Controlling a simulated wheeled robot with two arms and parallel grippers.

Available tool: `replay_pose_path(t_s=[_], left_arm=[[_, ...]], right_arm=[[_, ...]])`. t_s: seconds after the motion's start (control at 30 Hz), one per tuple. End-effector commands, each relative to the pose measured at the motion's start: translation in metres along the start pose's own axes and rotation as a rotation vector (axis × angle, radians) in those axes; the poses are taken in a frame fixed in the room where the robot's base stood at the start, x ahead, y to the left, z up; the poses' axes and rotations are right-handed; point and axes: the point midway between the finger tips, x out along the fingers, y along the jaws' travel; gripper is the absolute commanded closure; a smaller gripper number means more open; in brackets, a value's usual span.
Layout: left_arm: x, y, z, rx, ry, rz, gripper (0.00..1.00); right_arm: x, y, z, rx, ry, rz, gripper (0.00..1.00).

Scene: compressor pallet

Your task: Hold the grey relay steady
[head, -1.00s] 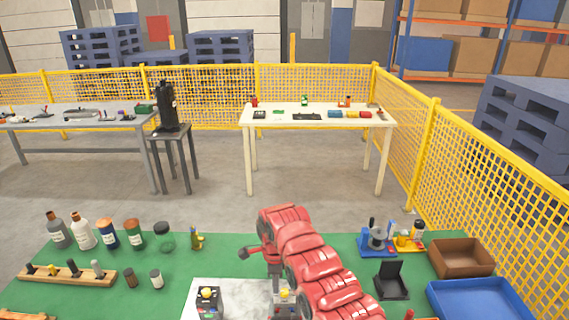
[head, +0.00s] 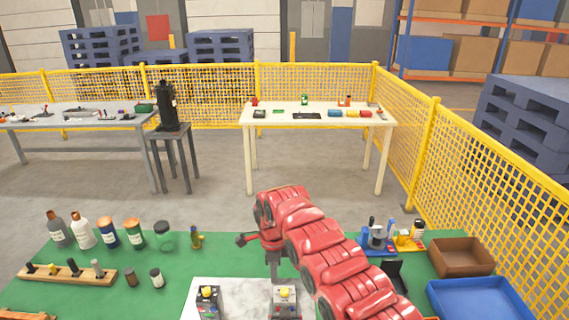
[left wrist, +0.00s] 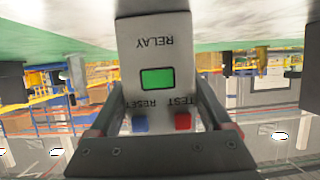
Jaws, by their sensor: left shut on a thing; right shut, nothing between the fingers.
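The grey relay (left wrist: 157,60) fills the middle of the left wrist view, upside down. It has a green display (left wrist: 157,79), a blue RESET button (left wrist: 140,123) and a red TEST button (left wrist: 182,121). My left gripper (left wrist: 160,115) is shut on it, one finger on each side. My left gripper is not seen in the head view. There, my right gripper (head: 275,272) is shut and empty, pointing down just behind a small grey device with a yellow knob (head: 284,302). I cannot tell whether they touch. Which device is the relay in the head view is unclear.
A second device with a yellow knob (head: 208,303) sits on the pale plate (head: 245,293). Several bottles (head: 82,231) and a wooden peg rack (head: 66,277) stand left on the green mat. A brown bin (head: 461,258) and blue tray (head: 478,300) lie right.

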Motion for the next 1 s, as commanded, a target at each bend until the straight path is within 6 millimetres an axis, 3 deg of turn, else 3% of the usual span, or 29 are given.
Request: replay_pose_path(t_s=[0.27,0.73,1.0], left_arm=[[0.000,0.000,0.000,0.000,0.001,0.000,0.98],[0.000,0.000,-0.001,0.000,0.001,0.000,0.98],[0.000,0.000,0.000,0.000,0.000,0.000,0.98]], right_arm=[[0.001,0.003,-0.004,0.011,0.002,0.001,1.00],[0.056,0.004,-0.003,0.010,0.001,0.001,1.00],[0.067,0.002,-0.004,0.011,0.001,-0.001,1.00]])
